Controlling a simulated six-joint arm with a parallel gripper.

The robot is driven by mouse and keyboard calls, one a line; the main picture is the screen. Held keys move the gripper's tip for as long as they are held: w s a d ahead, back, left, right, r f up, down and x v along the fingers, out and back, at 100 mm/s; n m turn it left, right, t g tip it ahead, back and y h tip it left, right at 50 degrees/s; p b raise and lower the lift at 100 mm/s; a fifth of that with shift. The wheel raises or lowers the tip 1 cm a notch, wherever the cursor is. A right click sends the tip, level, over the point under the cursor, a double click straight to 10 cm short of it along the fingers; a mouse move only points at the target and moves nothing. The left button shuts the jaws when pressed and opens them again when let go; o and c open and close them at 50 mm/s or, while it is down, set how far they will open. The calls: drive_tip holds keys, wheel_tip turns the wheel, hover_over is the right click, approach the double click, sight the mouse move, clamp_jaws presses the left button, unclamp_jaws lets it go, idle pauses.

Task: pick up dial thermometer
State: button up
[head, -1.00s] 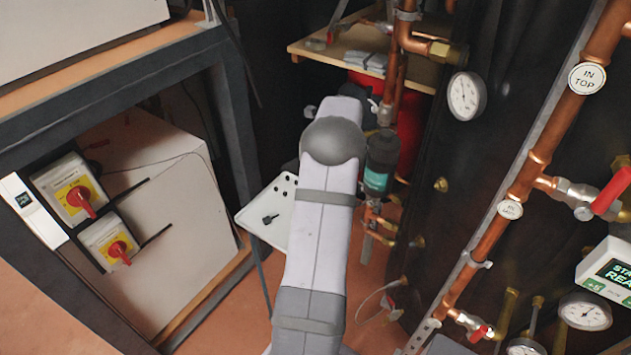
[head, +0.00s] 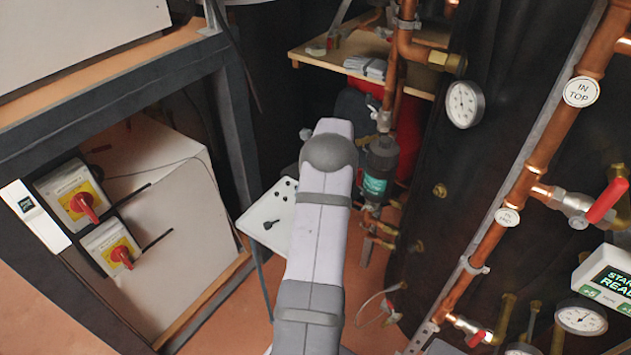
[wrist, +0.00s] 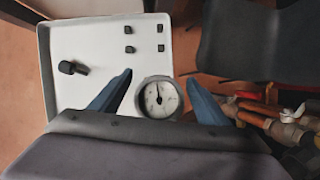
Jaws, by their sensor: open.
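A dial thermometer (wrist: 160,97) with a round white face, a dark needle and a grey rim shows in the wrist view. It is at the near edge of a white tray (wrist: 85,45). My gripper (wrist: 159,77) is open, with one blue finger on each side of the thermometer. Neither finger is clearly touching it. The lower part of the thermometer is hidden by the gripper body. In the head view the tray (head: 262,207) shows only in part behind my arm, and my gripper and this thermometer are hidden there.
Several small black knobs (wrist: 129,50) and a larger black piece (wrist: 70,68) are on the tray. Copper pipes (head: 545,140) with red-handled valves and fixed gauges (head: 464,104) stand at right. Switch boxes (head: 75,200) are at left. Pipework (wrist: 275,122) is right of the gripper.

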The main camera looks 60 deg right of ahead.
drive_tip(key=shift+w+f, duration=0.2)
drive_tip(key=shift+f, duration=0.35)
drive_tip(key=shift+c, duration=0.5)
drive_tip(key=c, duration=1)
drive_tip(key=shift+c, duration=0.2)
drive_tip(key=shift+d+r, duration=0.1)
